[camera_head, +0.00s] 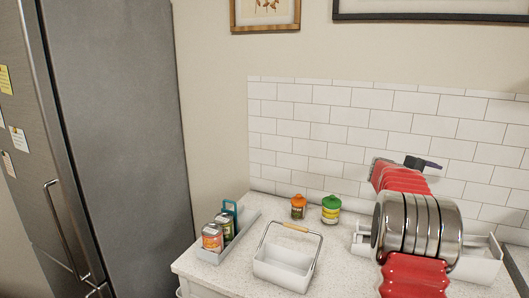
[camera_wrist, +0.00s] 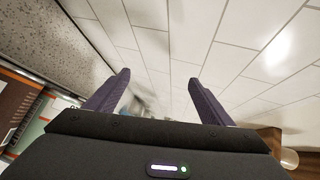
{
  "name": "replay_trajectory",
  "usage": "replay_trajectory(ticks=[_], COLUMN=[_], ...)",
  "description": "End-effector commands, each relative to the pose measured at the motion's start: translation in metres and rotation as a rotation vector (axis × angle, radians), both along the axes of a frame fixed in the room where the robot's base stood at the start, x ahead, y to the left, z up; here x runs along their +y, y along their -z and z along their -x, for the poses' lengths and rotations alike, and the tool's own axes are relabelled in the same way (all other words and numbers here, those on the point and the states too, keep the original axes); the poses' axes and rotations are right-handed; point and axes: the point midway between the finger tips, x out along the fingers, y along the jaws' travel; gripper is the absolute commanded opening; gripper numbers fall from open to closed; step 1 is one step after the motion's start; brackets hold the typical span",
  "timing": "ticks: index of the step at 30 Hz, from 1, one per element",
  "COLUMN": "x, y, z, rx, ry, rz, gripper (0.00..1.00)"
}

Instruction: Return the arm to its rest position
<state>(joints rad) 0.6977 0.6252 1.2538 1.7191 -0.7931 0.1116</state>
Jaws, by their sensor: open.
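My gripper (camera_wrist: 159,77) is open, with its two purple fingers spread apart in the wrist view. Nothing is between the fingers but a view toward the white tiled wall. In the head view my gripper (camera_head: 424,163) is a small dark and purple shape in front of the tiles, beyond the red ribbed and shiny steel parts of my arm. My arm reaches up from the bottom right and hides part of the counter.
A white caddy with a wooden handle (camera_head: 283,266) stands on the counter. A grey tray (camera_head: 239,245) with cans is to its left. An orange-lidded jar (camera_head: 298,207) and a green-lidded jar (camera_head: 331,209) stand behind. A white rack (camera_head: 482,265) is partly behind my arm. A fridge (camera_head: 115,120) stands left.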

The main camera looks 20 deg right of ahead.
Motion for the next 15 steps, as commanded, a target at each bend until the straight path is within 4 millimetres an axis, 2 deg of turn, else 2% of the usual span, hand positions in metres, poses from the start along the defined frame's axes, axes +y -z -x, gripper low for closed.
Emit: replay_trajectory(ticks=[8, 11, 15], x=[0.050, 0.079, 0.127], y=[-0.020, -0.024, -0.027], z=[-0.064, -0.085, -0.110], rx=[0.128, 0.181, 0.259], ry=[-0.367, -0.505, -0.700], rz=[0.082, 0.104, 0.131], gripper=[0.75, 0.75, 0.75])
